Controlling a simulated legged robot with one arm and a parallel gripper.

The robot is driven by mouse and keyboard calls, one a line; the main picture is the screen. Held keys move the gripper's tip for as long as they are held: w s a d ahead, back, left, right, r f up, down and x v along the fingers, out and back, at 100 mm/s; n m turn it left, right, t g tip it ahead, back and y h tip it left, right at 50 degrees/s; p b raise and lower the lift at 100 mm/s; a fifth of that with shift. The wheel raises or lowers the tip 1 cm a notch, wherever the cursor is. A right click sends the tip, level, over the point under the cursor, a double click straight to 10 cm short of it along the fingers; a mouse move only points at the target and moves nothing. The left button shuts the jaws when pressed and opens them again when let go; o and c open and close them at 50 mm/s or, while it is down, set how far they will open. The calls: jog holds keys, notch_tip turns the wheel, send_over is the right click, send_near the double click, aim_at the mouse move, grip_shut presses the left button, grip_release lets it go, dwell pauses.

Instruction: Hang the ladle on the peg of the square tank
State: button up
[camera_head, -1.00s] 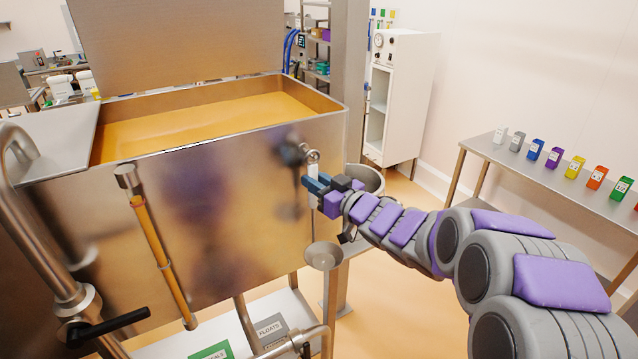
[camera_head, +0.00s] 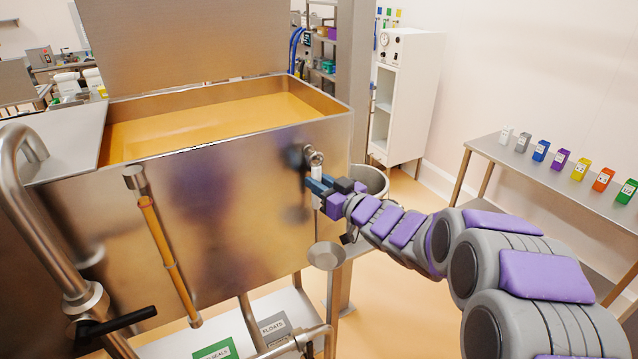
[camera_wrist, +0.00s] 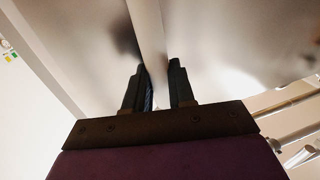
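My gripper is shut on the upper handle; in the wrist view the pale handle (camera_wrist: 149,35) runs between the dark fingertips (camera_wrist: 159,72). The ladle's top end is close to the wall, beside a dark blurred reflection. I cannot pick out the peg clearly or tell whether the ladle touches it.
A steel pipe with a black lever (camera_head: 115,322) stands at the front left. An orange tube (camera_head: 165,245) hangs on the tank's front. A round steel pot (camera_head: 371,180) is behind my gripper. A table (camera_head: 560,178) with coloured boxes is at right.

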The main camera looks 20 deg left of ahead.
jog(key=o, duration=0.5)
jog(key=shift+o, duration=0.2)
